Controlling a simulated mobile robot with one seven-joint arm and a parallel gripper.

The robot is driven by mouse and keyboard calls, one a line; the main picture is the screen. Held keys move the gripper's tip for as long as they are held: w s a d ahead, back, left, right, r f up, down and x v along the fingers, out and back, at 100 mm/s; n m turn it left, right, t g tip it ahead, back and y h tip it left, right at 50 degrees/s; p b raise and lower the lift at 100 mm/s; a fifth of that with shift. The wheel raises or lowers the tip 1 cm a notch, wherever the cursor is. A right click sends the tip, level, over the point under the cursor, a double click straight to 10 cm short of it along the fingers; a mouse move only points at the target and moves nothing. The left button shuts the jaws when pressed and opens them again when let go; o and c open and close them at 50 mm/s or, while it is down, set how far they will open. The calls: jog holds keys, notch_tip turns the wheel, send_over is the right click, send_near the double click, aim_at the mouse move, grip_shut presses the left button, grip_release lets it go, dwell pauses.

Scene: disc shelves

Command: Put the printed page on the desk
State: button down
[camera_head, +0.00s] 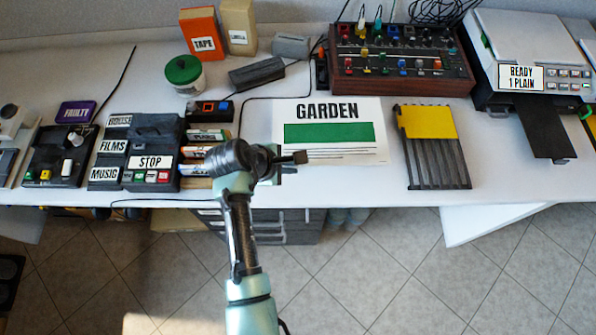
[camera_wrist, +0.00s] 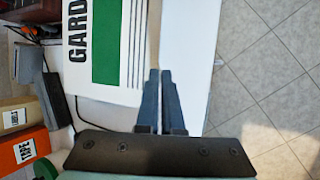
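The printed page (camera_head: 335,150), white with the heading GARDEN and a green block, lies flat on the white desk (camera_head: 300,190), near its front middle. The page also shows in the wrist view (camera_wrist: 104,45), left of the fingers. My gripper (camera_head: 302,157) is at the page's front left edge, seen from above. In the wrist view my two fingers (camera_wrist: 159,72) are close together beside the page's edge, with nothing seen between them. Whether they touch the page or desk is hard to tell.
A black slotted rack with a yellow top (camera_head: 428,122) lies right of the page. A READY printer (camera_head: 535,60) stands at the right, a mixer (camera_head: 395,60) behind. Bare desk runs along the front.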

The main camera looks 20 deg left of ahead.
aim_at(296, 180)
jog(key=shift+f+b, duration=0.4)
jog(key=shift+f, duration=2.85)
jog(key=c, duration=1.3)
grip_release()
jog(key=p+v, duration=0.2)
jog(key=v, duration=1)
